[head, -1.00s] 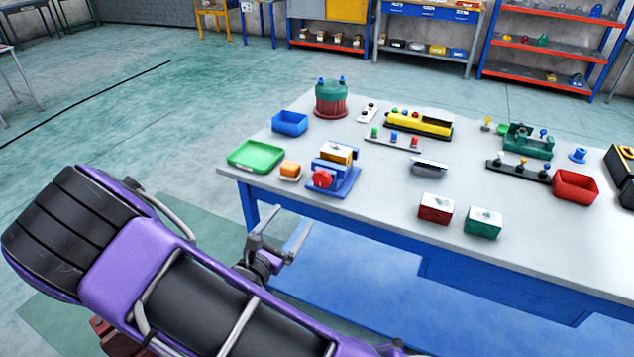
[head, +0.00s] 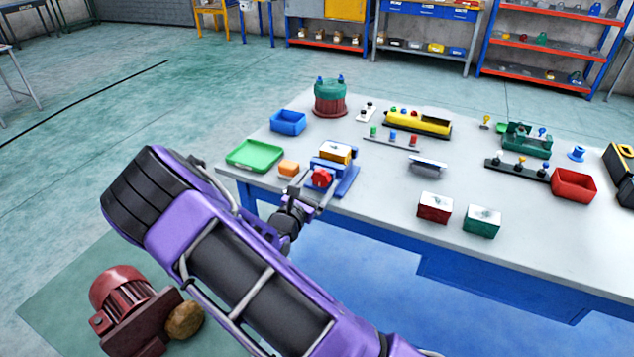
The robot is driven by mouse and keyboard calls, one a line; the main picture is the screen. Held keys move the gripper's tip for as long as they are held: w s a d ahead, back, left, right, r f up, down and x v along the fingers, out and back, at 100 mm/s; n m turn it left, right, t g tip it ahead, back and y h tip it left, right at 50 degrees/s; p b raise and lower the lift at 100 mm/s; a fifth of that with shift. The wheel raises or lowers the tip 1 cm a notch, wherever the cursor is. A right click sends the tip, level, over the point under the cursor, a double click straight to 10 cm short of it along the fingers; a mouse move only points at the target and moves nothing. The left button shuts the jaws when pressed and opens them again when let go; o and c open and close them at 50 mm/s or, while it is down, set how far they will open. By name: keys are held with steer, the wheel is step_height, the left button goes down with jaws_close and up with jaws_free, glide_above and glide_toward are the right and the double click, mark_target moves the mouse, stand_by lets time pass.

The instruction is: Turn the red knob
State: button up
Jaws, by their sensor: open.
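The red knob (head: 321,178) faces the near side of a blue fixture (head: 346,180) that carries a yellow-orange block with a pale top (head: 336,152). It stands near the table's front left edge. My gripper (head: 308,196) is open at the table's front edge, close in front of the knob. One finger shows left of the knob and the other just below and right of it. I cannot tell whether either finger touches the knob.
Red (head: 434,207) and green (head: 481,221) boxes are to the right. A red motor (head: 125,300) is on the floor.

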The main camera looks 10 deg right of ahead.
steer(key=shift+c, duration=0.3)
steer(key=c, duration=1.3)
